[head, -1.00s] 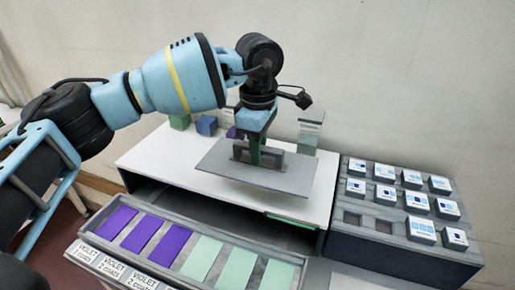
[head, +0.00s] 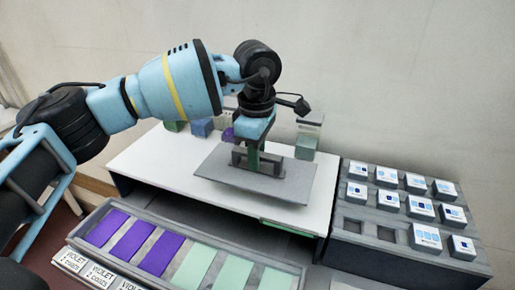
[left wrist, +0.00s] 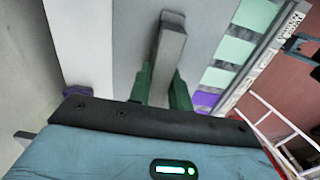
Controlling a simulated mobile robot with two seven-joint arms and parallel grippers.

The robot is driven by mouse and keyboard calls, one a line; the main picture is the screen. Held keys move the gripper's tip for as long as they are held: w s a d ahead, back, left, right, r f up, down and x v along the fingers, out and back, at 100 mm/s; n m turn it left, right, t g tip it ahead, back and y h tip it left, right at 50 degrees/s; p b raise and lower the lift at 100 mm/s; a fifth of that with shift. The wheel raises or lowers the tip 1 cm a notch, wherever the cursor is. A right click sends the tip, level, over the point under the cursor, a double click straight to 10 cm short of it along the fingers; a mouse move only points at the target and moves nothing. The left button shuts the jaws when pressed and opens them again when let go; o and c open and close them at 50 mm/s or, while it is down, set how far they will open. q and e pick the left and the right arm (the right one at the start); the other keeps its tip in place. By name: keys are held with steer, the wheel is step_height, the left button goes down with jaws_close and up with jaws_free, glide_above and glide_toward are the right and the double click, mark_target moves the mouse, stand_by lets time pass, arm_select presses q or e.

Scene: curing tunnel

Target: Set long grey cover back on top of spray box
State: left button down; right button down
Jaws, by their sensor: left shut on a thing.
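The long grey cover (head: 215,172) is a flat plate with a raised handle (head: 277,162). My left gripper (head: 255,160) is shut on that handle from above. In the left wrist view its green fingers (left wrist: 160,88) are on either side of the grey handle (left wrist: 172,45), with the cover (left wrist: 125,45) beyond. The cover looks roughly level, over the white-topped box (head: 150,165), which I take to be the spray box. I cannot tell whether the cover touches the white top. My right gripper is not in view.
A grey tray with violet and pale green strips (head: 132,235) lies in front. A dark rack (head: 350,235) with several white-topped blocks stands at right. Small coloured blocks, one blue (head: 202,127) and one pale green (head: 306,147), stand behind the cover, near the wall.

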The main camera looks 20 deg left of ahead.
arm_select(q)
steer(key=shift+f+b, duration=0.45)
steer(key=shift+f, duration=1.5)
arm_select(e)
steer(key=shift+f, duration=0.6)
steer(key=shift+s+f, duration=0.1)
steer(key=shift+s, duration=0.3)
arm_select(q)
steer(key=shift+f, duration=0.25)
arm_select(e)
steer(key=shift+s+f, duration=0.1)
arm_select(q)
steer(key=c, duration=1.2)
jaws_free()
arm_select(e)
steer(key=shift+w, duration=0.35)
